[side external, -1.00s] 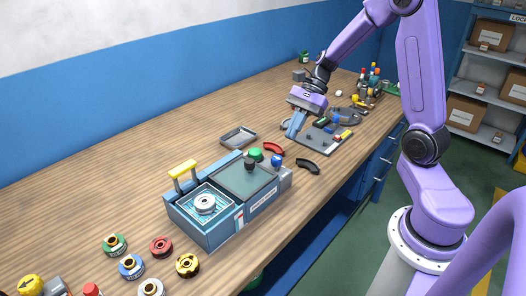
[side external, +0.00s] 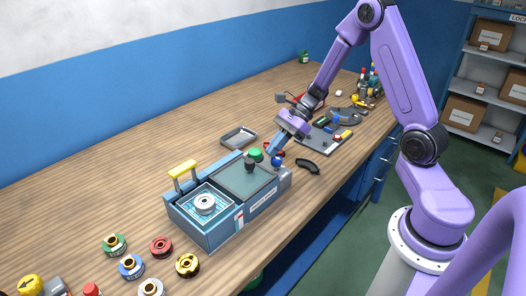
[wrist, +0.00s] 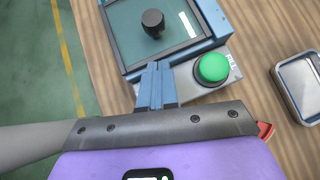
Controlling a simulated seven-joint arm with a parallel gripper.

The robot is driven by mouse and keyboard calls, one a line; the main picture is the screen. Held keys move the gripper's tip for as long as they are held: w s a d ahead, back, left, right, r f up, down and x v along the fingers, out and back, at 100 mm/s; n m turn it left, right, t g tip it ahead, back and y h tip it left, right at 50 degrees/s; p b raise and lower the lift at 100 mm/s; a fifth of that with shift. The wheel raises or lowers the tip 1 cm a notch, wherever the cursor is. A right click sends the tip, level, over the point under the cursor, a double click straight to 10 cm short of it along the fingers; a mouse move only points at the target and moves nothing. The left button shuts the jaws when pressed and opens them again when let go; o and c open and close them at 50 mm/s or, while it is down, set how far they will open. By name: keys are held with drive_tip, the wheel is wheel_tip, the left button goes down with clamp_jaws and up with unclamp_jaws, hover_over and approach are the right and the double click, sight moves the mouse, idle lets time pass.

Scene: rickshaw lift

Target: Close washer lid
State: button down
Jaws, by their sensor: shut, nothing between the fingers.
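The washer (side external: 214,235) is a blue box at the centre of the bench. Its left bay is open, with a white round part (side external: 205,203) inside and a raised yellow handle (side external: 182,169) at the back. A flat dark green panel with a black knob covers the right part (side external: 243,183); it also shows in the wrist view (wrist: 180,42). I cannot tell whether this panel is the lid. My gripper (side external: 272,152) is shut and empty, low at the washer's right end. In the wrist view its blue fingertips (wrist: 156,72) are near the panel's edge, left of a green button (wrist: 212,68).
A grey tray (side external: 238,137) lies behind the washer, and a black curved part (side external: 308,167) to its right. Several coloured round parts (side external: 131,266) sit at the front left. A tool board (side external: 327,139) is further back right.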

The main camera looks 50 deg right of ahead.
drive_tip(key=shift+w+a, duration=0.3)
drive_tip(key=shift+a, duration=0.7)
drive_tip(key=shift+w+a, duration=0.25)
drive_tip(key=shift+a, duration=0.7)
hover_over(228, 191)
